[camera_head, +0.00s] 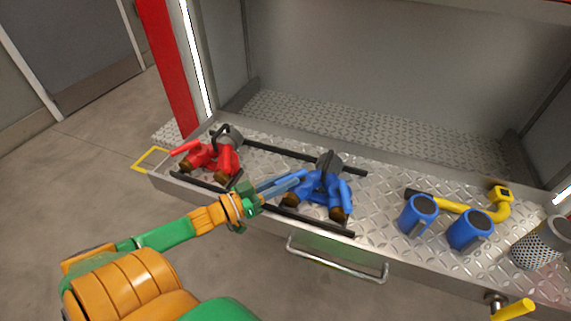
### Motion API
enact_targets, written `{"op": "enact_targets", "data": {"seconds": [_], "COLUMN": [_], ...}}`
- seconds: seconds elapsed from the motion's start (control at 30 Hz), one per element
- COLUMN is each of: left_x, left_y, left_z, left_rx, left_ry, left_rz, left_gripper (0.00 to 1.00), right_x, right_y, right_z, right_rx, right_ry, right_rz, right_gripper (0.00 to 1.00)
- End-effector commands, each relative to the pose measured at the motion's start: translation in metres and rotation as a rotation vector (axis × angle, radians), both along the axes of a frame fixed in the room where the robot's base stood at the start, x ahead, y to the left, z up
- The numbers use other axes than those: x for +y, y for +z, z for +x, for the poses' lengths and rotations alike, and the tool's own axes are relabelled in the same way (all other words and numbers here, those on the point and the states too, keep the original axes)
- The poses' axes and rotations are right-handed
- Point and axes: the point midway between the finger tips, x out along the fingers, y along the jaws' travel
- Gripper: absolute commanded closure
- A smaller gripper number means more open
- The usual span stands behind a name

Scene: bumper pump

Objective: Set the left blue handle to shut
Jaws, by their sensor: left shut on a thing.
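The blue two-way valve body (321,191) sits on the metal bumper shelf, with a black and grey fitting behind it and two brown-capped outlets in front. Its left blue handle (290,181) sticks out to the left, sideways from the body. Its right blue handle (345,194) lies along the right outlet. My left gripper (266,191) reaches in from the lower left and is shut on the left blue handle near its outer end. The fingers partly hide that end. My right gripper is not in view.
A similar red valve (211,156) stands to the left, its left handle also out sideways. Black rails run across the shelf (380,222). Blue cups (418,214), a yellow pipe (470,209) and a perforated cylinder (539,243) are at right. A metal grab bar (338,268) is on the front.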

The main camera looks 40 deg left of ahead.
Motion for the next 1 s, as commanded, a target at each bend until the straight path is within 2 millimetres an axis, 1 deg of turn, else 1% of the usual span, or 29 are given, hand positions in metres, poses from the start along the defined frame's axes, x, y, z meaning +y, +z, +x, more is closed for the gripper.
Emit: {"op": "enact_targets", "data": {"seconds": [0.07,0.1,0.17,0.2,0.47,0.53,0.57,0.8,0.9,1.0], "left_x": [0.000,0.000,0.000,0.000,0.000,0.001,0.002,0.018,0.022,0.023], "left_y": [0.000,0.000,0.000,0.000,0.000,0.000,0.000,0.000,0.000,0.000], "left_z": [0.000,0.000,0.000,0.000,0.000,-0.004,-0.008,-0.054,-0.065,-0.068], "left_rx": [0.002,0.002,0.002,0.001,0.001,0.003,0.005,0.006,0.003,0.001], "left_ry": [0.001,0.001,0.001,0.001,0.002,0.001,0.002,0.003,0.002,0.001], "left_rz": [0.001,0.001,0.001,0.000,0.000,0.000,0.001,0.001,0.001,0.000], "left_gripper": [1.00,0.74,0.58,0.47,0.47,0.47,0.47,0.47,0.47,0.47], "right_x": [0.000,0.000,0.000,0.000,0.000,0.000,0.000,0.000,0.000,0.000], "right_y": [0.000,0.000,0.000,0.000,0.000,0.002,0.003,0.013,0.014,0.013], "right_z": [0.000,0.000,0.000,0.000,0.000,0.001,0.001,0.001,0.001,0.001], "right_rx": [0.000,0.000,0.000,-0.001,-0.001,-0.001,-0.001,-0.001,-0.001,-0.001], "right_ry": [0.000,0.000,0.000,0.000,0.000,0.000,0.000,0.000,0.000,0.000], "right_rz": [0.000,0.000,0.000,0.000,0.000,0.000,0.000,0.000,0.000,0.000], "right_gripper": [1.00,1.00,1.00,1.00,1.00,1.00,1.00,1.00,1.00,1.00]}}
